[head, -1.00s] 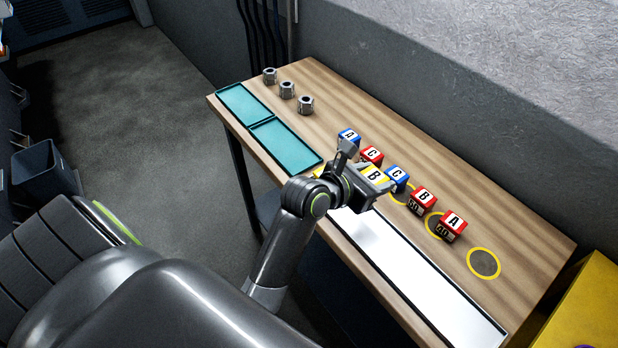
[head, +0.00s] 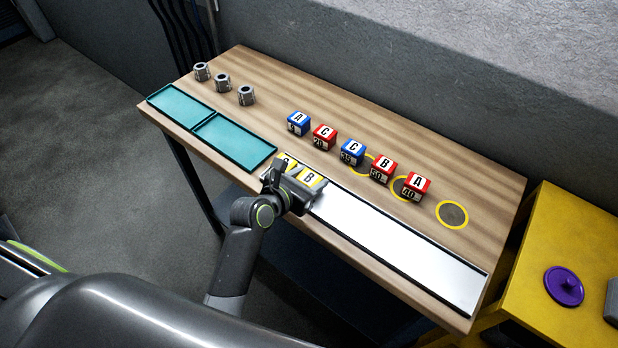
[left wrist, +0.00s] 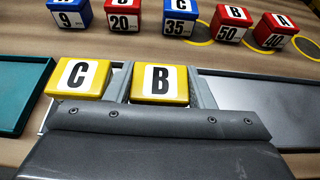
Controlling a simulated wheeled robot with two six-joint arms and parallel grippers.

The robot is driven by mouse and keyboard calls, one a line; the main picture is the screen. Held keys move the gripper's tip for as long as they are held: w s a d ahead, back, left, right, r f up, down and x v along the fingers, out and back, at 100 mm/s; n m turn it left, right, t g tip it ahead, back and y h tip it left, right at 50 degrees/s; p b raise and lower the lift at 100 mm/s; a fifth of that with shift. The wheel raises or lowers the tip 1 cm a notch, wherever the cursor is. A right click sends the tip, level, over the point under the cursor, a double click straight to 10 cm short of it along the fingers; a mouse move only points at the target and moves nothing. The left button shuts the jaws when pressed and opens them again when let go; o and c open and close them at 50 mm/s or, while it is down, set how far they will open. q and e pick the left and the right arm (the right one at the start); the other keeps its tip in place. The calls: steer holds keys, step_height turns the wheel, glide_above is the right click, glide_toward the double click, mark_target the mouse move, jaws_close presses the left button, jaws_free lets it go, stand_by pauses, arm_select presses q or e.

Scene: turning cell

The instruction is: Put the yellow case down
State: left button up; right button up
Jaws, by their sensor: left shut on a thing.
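My left gripper (head: 304,184) is shut on a yellow case marked B (head: 312,177), over the left end of the long white tray (head: 400,243) at the table's front edge. In the left wrist view the yellow B case (left wrist: 160,84) sits between the two fingers, its label up. I cannot tell whether its underside touches the tray. A second yellow case, marked C (left wrist: 78,77), stands just left of it at the tray's left end, close to the left finger. In the head view the C case is partly hidden by my gripper. My right gripper is not in view.
A row of blue and red cases (head: 352,152) stands behind the tray, some by yellow rings (head: 452,215). Two teal trays (head: 235,141) lie to the left, with three metal nuts (head: 222,82) behind. The white tray is clear to the right.

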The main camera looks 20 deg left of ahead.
arm_select(q)
steer(key=o, duration=0.8)
steer(key=shift+r, duration=0.1)
steer(key=v, duration=1.2)
